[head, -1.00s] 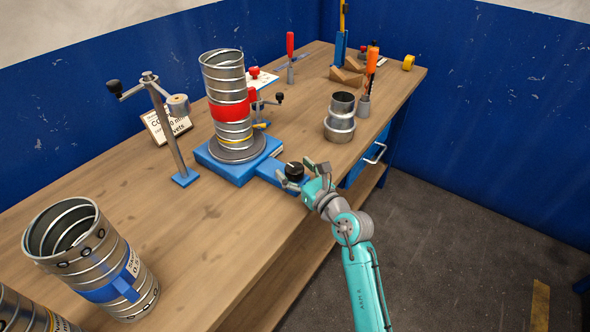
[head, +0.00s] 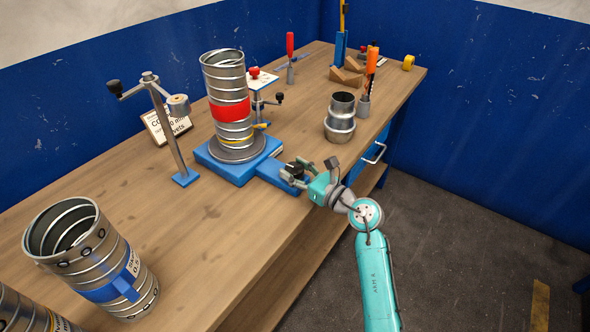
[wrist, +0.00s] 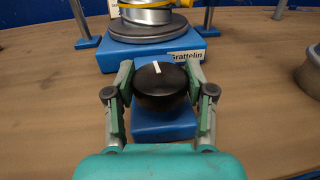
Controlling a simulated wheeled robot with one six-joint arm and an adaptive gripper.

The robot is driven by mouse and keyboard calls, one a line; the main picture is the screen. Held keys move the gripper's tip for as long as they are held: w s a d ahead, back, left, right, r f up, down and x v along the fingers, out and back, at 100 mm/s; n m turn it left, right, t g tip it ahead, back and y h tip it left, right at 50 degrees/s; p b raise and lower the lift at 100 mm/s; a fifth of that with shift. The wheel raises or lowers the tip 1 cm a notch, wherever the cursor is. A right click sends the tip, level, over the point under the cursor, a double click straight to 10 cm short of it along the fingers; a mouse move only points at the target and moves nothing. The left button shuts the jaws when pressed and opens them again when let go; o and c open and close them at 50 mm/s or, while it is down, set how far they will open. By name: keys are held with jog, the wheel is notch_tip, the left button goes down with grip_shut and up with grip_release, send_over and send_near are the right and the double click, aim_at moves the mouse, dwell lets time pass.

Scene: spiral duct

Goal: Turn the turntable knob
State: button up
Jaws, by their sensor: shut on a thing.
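The black turntable knob (wrist: 160,88) sits on a small blue block in front of the turntable. A white mark on its top points away from me and slightly left in the wrist view. My gripper (wrist: 161,95) is shut on the knob, with one finger on each side. In the head view my gripper (head: 297,172) hides most of the knob. The turntable's blue base (head: 229,173) carries a round grey plate (head: 262,143). A spiral duct (head: 225,80) with a red band stands upright on the plate.
A crank stand (head: 170,135) rises left of the turntable. A ribbed duct with a blue band (head: 95,260) stands at the near left. A metal reducer (head: 340,118) stands to the right. The bench's front edge is close to my arm.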

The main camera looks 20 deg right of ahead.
jog(key=shift+n+g+y, duration=0.4)
jog(key=shift+y, duration=0.1)
jog(key=o, duration=1.2)
jog(key=v, duration=1.2)
jog(key=shift+f, duration=0.1)
